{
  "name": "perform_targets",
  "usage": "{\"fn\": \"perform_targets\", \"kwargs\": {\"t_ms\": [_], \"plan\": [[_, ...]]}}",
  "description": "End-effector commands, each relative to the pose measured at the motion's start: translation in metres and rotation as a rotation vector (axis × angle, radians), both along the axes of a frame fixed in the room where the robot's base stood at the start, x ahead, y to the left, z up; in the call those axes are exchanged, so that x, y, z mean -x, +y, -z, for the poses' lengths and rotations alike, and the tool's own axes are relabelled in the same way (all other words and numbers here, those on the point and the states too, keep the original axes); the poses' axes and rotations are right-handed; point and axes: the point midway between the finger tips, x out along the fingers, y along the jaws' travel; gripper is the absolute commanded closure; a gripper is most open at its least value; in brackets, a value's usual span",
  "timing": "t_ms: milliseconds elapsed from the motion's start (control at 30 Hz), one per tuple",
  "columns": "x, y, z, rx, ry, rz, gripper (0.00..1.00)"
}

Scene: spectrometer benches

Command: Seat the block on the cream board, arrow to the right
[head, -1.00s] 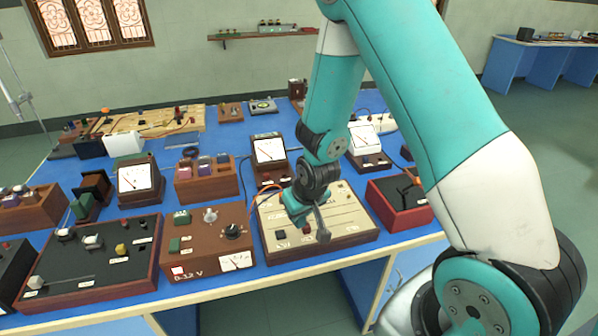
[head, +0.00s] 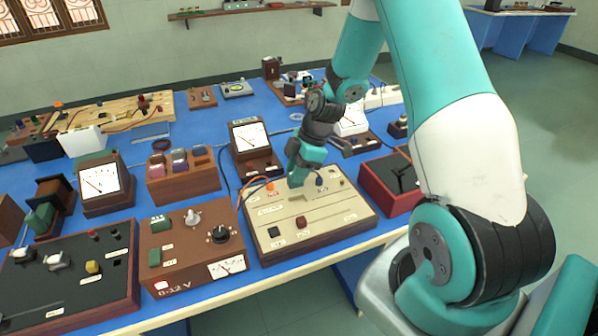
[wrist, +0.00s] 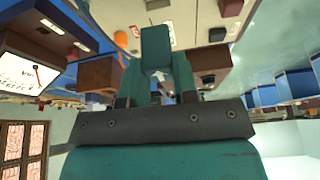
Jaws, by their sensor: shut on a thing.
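The cream board (head: 338,218) lies in a dark wooden frame near the bench's front edge in the head view. It carries a dark square, a red knob, a blue terminal and an orange terminal. The mark's direction on the board is hard to tell. In the head view the block blends with my teal fingers. I cannot tell whether it touches the board.
A brown 0-12 V supply box (head: 192,246) stands left of the board. A red-sided tray (head: 385,190) is close to its right. A meter (head: 251,140) stands behind it, and orange and dark leads run along the board's left side.

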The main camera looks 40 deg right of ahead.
Motion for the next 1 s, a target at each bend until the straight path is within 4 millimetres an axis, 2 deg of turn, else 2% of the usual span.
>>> {"fn": "perform_targets", "kwargs": {"t_ms": [100, 367, 1000], "plan": [[0.001, -0.005, -0.001, 0.001, 0.000, -0.056, 0.96], [0.002, -0.006, 0.007, 0.001, 0.001, -0.059, 0.96], [0.002, -0.006, 0.047, 0.002, 0.001, -0.057, 0.96]]}}
